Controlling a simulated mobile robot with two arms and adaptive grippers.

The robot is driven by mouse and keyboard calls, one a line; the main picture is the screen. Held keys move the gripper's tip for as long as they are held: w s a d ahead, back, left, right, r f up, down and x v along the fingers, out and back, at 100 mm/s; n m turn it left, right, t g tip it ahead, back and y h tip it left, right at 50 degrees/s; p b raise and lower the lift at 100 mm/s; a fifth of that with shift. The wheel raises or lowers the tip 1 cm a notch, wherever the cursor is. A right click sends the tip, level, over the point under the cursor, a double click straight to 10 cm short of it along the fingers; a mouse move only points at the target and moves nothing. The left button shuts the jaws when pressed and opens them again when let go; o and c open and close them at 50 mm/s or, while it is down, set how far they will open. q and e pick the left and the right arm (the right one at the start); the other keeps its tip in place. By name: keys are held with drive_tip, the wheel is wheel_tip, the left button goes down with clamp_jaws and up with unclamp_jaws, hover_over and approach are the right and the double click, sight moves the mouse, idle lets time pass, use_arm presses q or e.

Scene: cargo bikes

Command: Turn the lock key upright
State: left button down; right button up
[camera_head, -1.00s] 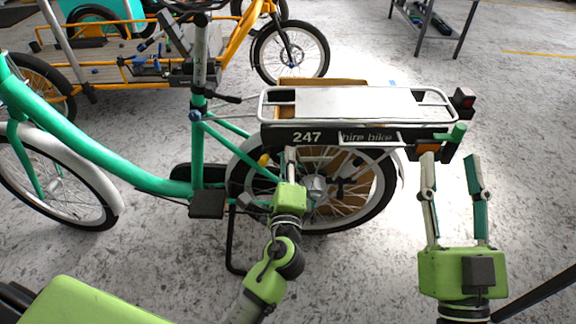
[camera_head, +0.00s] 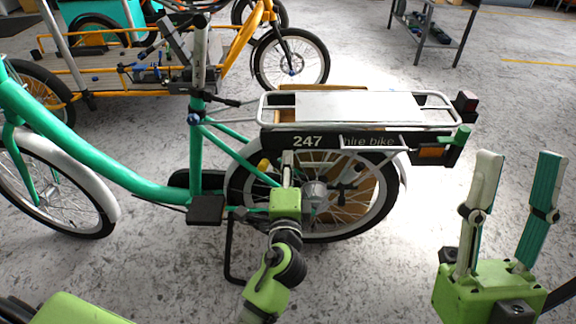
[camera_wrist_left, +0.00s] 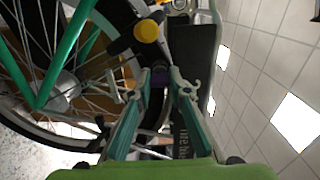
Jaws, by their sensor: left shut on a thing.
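The teal hire bike (camera_head: 148,181) stands side-on with its rear wheel (camera_head: 388,205) under the carrier. My left gripper (camera_head: 288,172) is at the upper part of this wheel, below the "247" panel. In the left wrist view, its fingertips (camera_wrist_left: 160,86) close on a small dark purple piece (camera_wrist_left: 160,77), which looks like the lock key. The fingers hide most of it, so its angle is unclear. A yellow-ended knob (camera_wrist_left: 147,31) sits just beyond; it also shows in the head view (camera_head: 263,164). My right gripper (camera_head: 517,178) is open and empty, right of the carrier.
The rear carrier (camera_head: 358,107) and its black side panel (camera_head: 330,139) overhang my left gripper. A rear light (camera_head: 466,102) sticks out at the right. An orange cargo bike (camera_head: 235,48) and a metal table (camera_head: 430,25) stand behind. The floor at right is clear.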

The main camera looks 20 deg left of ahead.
use_arm(q)
drive_tip(key=c, duration=1.9)
unclamp_jaws()
drive_tip(key=shift+s, duration=0.1)
drive_tip(key=v, duration=1.2)
